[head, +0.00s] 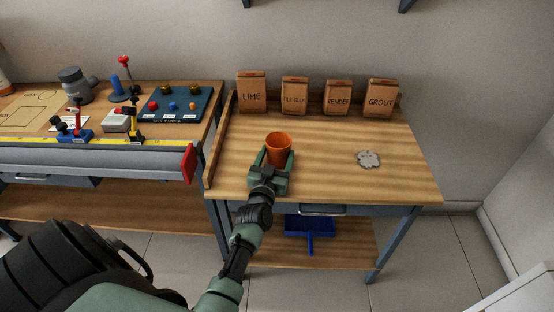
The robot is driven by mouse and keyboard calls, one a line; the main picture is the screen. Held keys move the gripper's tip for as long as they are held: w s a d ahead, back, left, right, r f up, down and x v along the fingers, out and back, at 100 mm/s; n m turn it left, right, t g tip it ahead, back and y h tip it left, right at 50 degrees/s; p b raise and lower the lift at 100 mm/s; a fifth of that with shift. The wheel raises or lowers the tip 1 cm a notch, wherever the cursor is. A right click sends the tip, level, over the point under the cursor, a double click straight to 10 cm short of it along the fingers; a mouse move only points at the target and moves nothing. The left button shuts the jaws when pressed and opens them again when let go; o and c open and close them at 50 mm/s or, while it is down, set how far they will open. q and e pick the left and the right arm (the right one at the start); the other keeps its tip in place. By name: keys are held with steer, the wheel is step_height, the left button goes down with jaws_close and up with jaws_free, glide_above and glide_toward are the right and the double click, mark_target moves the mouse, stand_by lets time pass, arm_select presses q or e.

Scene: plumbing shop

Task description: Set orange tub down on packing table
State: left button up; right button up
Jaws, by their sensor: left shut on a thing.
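The orange tub (279,148) is an open-topped cup shape, upright, over the left part of the wooden packing table (326,171). My left gripper (275,160) is shut on the tub, with a green finger on each side of it. The gripper and wrist hide the tub's lower part, so I cannot tell whether its base touches the tabletop. My right gripper is not in view.
Several paper bags stand along the back, including LIME (251,93) and GROUT (381,99). A grey patch (368,159) lies right of the tub. A raised wooden edge (217,142) borders the left side. The tabletop's middle and front right are clear.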

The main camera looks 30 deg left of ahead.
arm_select(q)
steer(key=shift+s+r, duration=0.1)
steer(key=shift+d, duration=0.1)
steer(key=o, duration=1.4)
steer(key=shift+o, duration=0.2)
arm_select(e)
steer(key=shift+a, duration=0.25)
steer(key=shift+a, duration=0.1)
arm_select(q)
steer(key=shift+r, duration=0.15)
steer(key=p+v, duration=0.5)
steer(key=v, duration=0.5)
steer(key=shift+s+d, duration=0.1)
steer(key=shift+s, duration=0.2)
steer(key=shift+s+d, duration=0.25)
steer(key=shift+s, duration=0.4)
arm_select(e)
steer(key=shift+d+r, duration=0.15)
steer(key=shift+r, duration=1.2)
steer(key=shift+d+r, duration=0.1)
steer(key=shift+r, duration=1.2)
